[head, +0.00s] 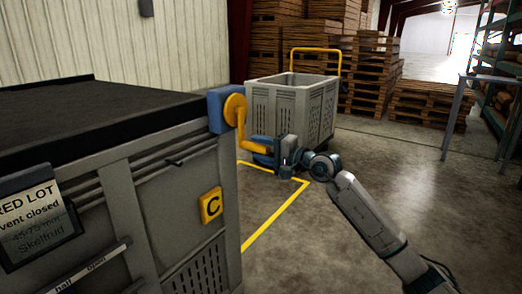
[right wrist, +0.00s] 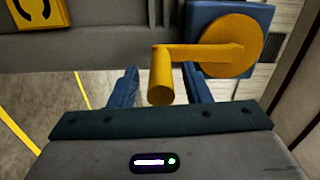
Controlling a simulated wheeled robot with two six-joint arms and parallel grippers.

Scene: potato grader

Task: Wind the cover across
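The cover (head: 80,110) is a dark sheet lying over the top of the large grey crate (head: 140,200) at the left of the head view. A yellow crank (head: 236,110) sits on a blue block at the crate's upper corner. The crank and its handle (right wrist: 160,82) also show in the right wrist view. My right gripper (head: 268,153) is at the handle, with its blue fingers on either side of it. In the right wrist view a gap shows between each finger and the handle, so the gripper is open. My left gripper is not in view.
A yellow C plate (head: 211,205) and a lot sign (head: 35,217) are on the crate. A grey bin (head: 290,110) with a yellow handle stands behind, before stacked wooden pallets (head: 370,75). A metal rack (head: 500,90) stands at right. The floor between is clear.

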